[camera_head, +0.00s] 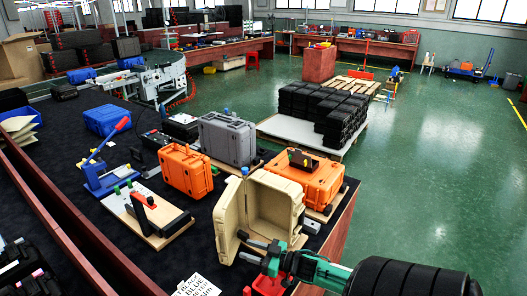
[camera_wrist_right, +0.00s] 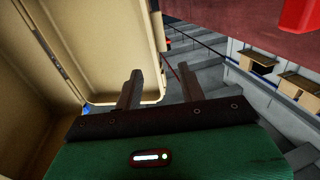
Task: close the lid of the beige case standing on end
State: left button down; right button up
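The beige case (camera_head: 276,204) stands on end at the table's front right corner, with its lid (camera_head: 229,220) swung open to the left. In the right wrist view the case's inside (camera_wrist_right: 105,45) fills the upper left, with a hinge line between its two halves. My right gripper (camera_head: 247,249) is low in front of the case's opening, its fingertips close to the lid's lower edge. My left gripper is not in view.
Two orange cases (camera_head: 187,172) (camera_head: 312,178) and a grey case (camera_head: 227,138) stand behind the beige one. A toggle-clamp board (camera_head: 150,215) and a blue press (camera_head: 100,180) are to the left. A paper sign (camera_head: 197,286) lies in front. Green floor is open to the right.

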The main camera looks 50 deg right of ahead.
jog(key=shift+b+v, duration=0.35)
jog(key=shift+v, duration=1.85)
jog(key=shift+c, duration=0.4)
